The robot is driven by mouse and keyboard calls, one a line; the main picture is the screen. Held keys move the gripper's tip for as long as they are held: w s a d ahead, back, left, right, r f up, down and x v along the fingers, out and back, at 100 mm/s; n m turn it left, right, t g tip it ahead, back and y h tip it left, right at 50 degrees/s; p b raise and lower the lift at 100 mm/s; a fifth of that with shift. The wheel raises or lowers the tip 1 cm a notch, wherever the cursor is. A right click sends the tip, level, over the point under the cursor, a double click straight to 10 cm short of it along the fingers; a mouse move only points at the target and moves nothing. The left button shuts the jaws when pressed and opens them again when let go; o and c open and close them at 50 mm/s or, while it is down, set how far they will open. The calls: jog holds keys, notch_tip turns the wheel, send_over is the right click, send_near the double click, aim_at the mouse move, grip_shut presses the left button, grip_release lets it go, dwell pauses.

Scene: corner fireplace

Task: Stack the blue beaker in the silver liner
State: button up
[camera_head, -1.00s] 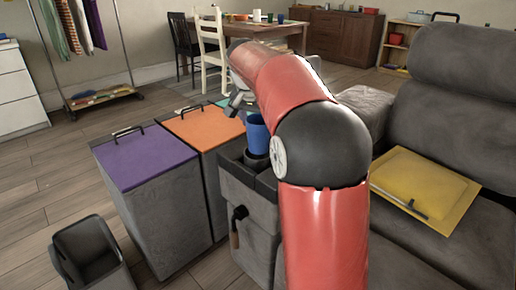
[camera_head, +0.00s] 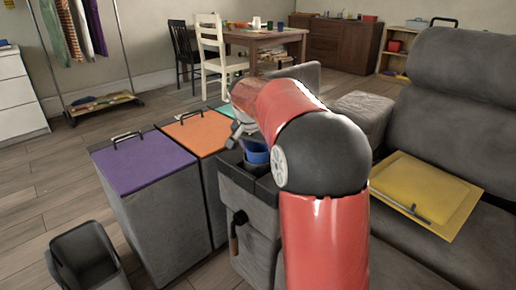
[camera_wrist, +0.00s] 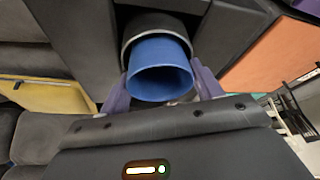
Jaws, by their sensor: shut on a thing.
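The blue beaker (camera_wrist: 160,82) is between the two purple fingers of my gripper (camera_wrist: 159,75), which is shut on it. The beaker also shows in the head view (camera_head: 257,155), under my gripper (camera_head: 243,140). The silver liner (camera_wrist: 157,22) is a dark grey cylinder in the wrist view. Its rim curves around the far end of the beaker, and that end appears to be inside the liner. The beaker's open rim stands clear of the liner. The beaker's base is hidden, so I cannot tell how deep it sits.
The liner stands in a grey fabric holder (camera_head: 232,178) beside the sofa (camera_head: 440,115). Bins with purple (camera_head: 145,160) and orange (camera_head: 203,131) lids stand to the left. A yellow folder (camera_head: 425,190) lies on the sofa. An open dark bin (camera_head: 85,255) is at the lower left.

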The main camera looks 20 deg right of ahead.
jog(key=shift+s+f, duration=0.15)
jog(key=shift+f, duration=0.45)
jog(key=o, duration=1.2)
jog(key=shift+f+b, duration=0.15)
jog(key=shift+b, duration=0.15)
jog(key=shift+r+p, duration=0.3)
jog(key=shift+r, duration=0.05)
jog(key=v, duration=0.6)
jog(key=p+v, duration=0.1)
jog(key=v, duration=0.6)
jog(key=shift+w+d+r+p, duration=0.1)
jog(key=shift+w+p, duration=0.1)
jog(key=shift+p, duration=0.1)
jog(key=s+a+f+n+y, duration=0.1)
jog(key=s+a+f+n, duration=0.2)
jog(key=s, duration=0.6)
jog(key=s+a+f+n+t+y, duration=0.1)
jog(key=s+f, duration=0.4)
jog(key=s, duration=0.5)
jog(key=s+a+f+n+t+y, duration=0.1)
jog(key=s+a+f+n, duration=0.3)
jog(key=s, duration=0.5)
jog(key=shift+s+a+n, duration=0.4)
jog(key=shift+n, duration=0.1)
